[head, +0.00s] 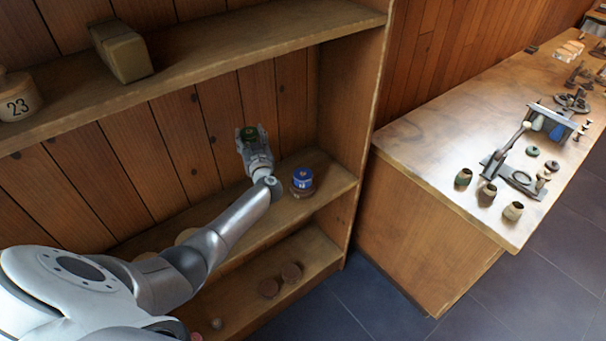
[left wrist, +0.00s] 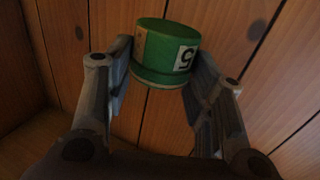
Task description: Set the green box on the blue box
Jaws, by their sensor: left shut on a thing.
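The green box (left wrist: 158,52) is a round green tub with a white label bearing a dark figure. My left gripper (head: 249,134) is shut on it, with a finger on each side in the left wrist view (left wrist: 163,75). In the head view the green box (head: 249,133) shows only as a small dark green top between the fingers. The blue box (head: 302,178) is a round blue tub on the middle shelf, right of my left gripper and lower in the picture. It seems to rest on a brownish round piece. The two boxes are apart. My right gripper is not in view.
The wooden shelf unit (head: 200,77) has an upper board with a tan block (head: 121,52) and a jar marked 23 (head: 18,97). Brown round pieces (head: 290,272) lie on the lowest shelf. A workbench (head: 420,145) with tools and small pots stands at right.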

